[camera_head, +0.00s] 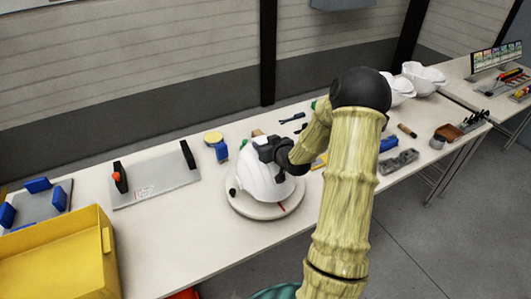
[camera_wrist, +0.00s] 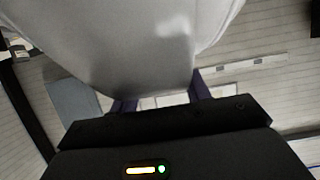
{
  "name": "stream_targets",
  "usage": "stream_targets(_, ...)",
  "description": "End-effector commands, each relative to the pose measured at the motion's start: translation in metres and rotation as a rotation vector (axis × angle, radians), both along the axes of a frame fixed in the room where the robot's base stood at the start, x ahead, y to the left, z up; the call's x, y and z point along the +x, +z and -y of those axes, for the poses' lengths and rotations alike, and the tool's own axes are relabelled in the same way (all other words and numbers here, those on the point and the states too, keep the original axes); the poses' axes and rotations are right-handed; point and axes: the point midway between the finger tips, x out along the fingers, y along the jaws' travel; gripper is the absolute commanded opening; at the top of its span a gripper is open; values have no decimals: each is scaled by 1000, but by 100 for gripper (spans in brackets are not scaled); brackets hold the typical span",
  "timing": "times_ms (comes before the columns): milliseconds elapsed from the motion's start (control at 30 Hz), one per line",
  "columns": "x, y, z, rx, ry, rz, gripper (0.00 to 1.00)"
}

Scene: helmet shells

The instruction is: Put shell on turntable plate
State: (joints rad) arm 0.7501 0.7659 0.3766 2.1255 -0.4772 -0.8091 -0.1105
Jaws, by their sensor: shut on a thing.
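A white helmet shell (camera_head: 258,184) is at the middle of the bench, over the round pale turntable plate (camera_head: 290,207). The plate has a small red mark on its front edge. My gripper (camera_head: 270,150) is shut on the upper part of the shell, coming from the right. In the wrist view the shell (camera_wrist: 130,35) fills the upper middle, between the two dark fingers of my gripper (camera_wrist: 160,95). The shell appears to sit on or just above the plate; I cannot tell whether they touch.
A metal plate with black clamps (camera_head: 155,184) lies left on the bench (camera_head: 190,245). A yellow bin (camera_head: 60,262) is at the front left. Blue blocks (camera_head: 38,185) stand behind it. More white shells (camera_head: 424,78) and small tools are on the right.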

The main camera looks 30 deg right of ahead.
Motion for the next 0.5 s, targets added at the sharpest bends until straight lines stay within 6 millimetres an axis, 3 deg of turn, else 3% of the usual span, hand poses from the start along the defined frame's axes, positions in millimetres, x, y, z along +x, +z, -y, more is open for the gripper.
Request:
stream_targets(300,1,-33,-2,2,2,-1,0)
stream_targets(500,1,-41,-2,-1,3,2,0)
